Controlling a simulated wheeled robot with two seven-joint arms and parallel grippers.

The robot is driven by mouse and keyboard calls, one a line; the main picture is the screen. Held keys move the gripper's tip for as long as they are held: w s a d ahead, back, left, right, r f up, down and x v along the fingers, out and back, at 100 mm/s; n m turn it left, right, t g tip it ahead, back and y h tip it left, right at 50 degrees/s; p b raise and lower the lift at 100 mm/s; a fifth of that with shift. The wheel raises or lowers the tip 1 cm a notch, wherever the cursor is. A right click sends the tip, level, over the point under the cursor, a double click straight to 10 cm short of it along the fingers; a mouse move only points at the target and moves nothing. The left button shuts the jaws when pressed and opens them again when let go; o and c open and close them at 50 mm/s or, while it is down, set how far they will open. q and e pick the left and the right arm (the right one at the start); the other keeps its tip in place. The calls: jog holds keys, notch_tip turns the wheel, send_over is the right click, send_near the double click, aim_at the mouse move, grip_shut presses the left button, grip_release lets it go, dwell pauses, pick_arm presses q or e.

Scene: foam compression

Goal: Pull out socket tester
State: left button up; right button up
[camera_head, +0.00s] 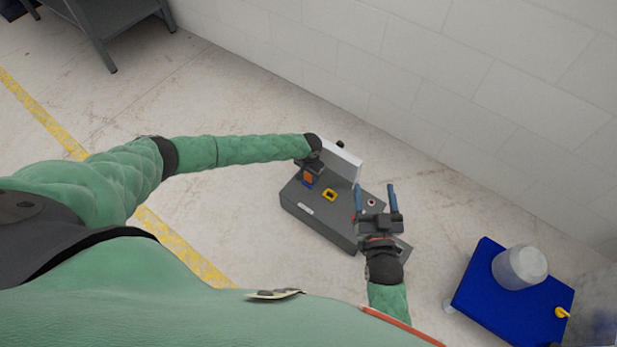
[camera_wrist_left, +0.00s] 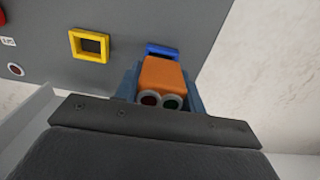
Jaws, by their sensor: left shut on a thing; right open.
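The socket tester (camera_wrist_left: 161,78) is an orange block with a red and a dark green round spot on its near end. In the left wrist view it sits between the fingers of my left gripper (camera_wrist_left: 160,85), which is shut on it. A blue socket frame (camera_wrist_left: 162,50) shows just beyond the tester; I cannot tell whether the tester is still in it. The tester also shows small and orange in the head view (camera_head: 308,177), under my left gripper (camera_head: 311,172). My right gripper (camera_head: 377,190) is open and empty over the right end of the grey panel box (camera_head: 318,222).
A yellow square socket (camera_head: 330,194) is on the panel box, with red and round buttons nearby. A blue table (camera_head: 478,289) with a clear container (camera_head: 519,267) is at the lower right. The floor around is open.

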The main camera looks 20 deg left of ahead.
pick_arm(q)
jog(key=shift+r+p, duration=0.3)
dwell(0.4)
jog(key=shift+r+p, duration=2.4)
jog(key=shift+p, duration=0.05)
